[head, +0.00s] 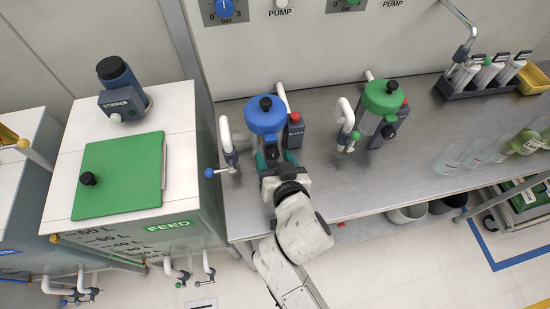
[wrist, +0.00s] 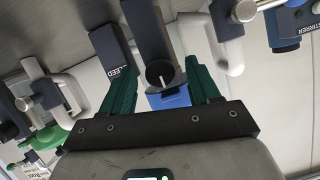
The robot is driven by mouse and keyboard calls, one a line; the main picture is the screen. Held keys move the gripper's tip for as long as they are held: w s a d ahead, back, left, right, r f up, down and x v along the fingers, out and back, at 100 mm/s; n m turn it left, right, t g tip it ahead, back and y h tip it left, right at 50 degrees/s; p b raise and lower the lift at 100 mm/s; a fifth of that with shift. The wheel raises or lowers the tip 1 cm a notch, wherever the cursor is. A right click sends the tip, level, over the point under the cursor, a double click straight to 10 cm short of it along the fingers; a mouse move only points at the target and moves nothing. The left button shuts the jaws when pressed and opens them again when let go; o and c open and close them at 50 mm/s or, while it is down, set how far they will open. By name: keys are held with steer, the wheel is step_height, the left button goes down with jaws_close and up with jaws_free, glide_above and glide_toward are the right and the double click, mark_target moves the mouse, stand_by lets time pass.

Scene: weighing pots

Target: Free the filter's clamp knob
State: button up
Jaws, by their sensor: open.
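The blue-lidded filter (head: 264,118) stands on the bench, with a black knob (head: 266,103) on top of its lid. In the wrist view a round black knob with a white line (wrist: 160,73), apparently the clamp knob, sits on a dark grey body (wrist: 147,32). A blue part (wrist: 168,98) shows beside it. My gripper (head: 273,157) is at the filter's front. Its green fingers are open on either side of the knob in the wrist view (wrist: 164,80); I cannot tell whether they touch it.
A grey box with a red button (head: 294,130) and a white pipe with a blue valve handle (head: 226,150) flank the filter closely. A green-lidded filter (head: 380,105) stands to the right. The FEED tank (head: 180,200) is left.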

steer(key=c, duration=1)
steer(key=shift+f, duration=0.1)
steer(key=n+h+b, duration=0.2)
steer(key=shift+a+n+t, duration=0.15)
steer(key=shift+n+t, duration=0.25)
steer(key=n+h+b, duration=0.2)
steer(key=n, duration=0.1)
steer(key=shift+a+f+t+b, duration=0.1)
steer(key=shift+f+t+b, duration=0.05)
steer(key=shift+t+b, duration=0.25)
steer(key=n+h+b, duration=0.1)
steer(key=n, duration=0.1)
steer(key=n+t+h+b, duration=0.1)
steer(key=n+b, duration=0.1)
steer(key=shift+s+a+f+t, duration=0.1)
steer(key=shift+t, duration=0.2)
steer(key=shift+n+t+h+b, duration=0.3)
steer(key=shift+n+t+b, duration=0.3)
steer(key=shift+n+b, duration=0.65)
steer(key=shift+n, duration=0.35)
